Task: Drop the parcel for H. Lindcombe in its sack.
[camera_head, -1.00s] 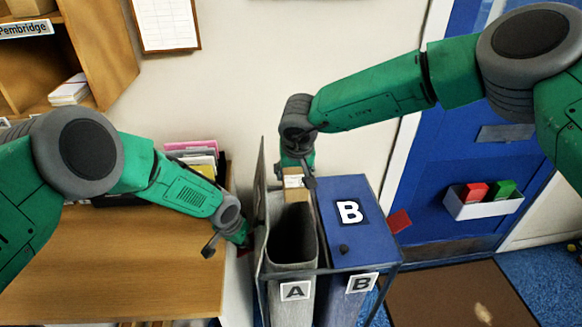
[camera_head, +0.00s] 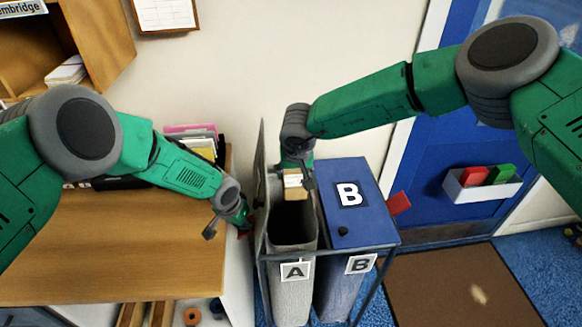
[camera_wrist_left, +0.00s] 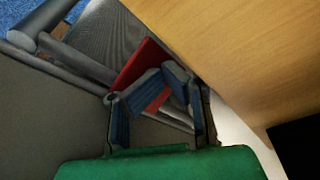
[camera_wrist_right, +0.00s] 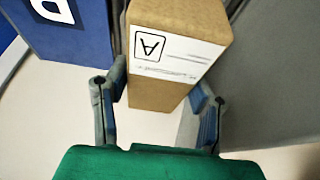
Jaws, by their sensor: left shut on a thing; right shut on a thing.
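The brown parcel (camera_head: 297,192) has a white label marked A, clear in the right wrist view (camera_wrist_right: 152,88); the smaller print is unreadable. My right gripper (camera_head: 297,172) is shut on it and holds it upright at the back of the mouth of grey sack A (camera_head: 292,290). Whether its lower end is inside the mouth is unclear. Sack A's lid (camera_head: 262,175) stands raised on its left side. My left gripper (camera_head: 243,226) is shut on the lid's red tab (camera_wrist_left: 140,65), between lid and desk. Blue sack B (camera_head: 335,290) stands right of sack A, its lid (camera_head: 350,220) closed.
A wooden desk (camera_head: 120,240) fills the left, with files (camera_head: 195,140) at its back. A dark metal frame (camera_head: 385,245) surrounds the sacks. A blue door (camera_head: 450,225) with a wall tray (camera_head: 482,190) is at the right, behind a brown mat (camera_head: 450,285).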

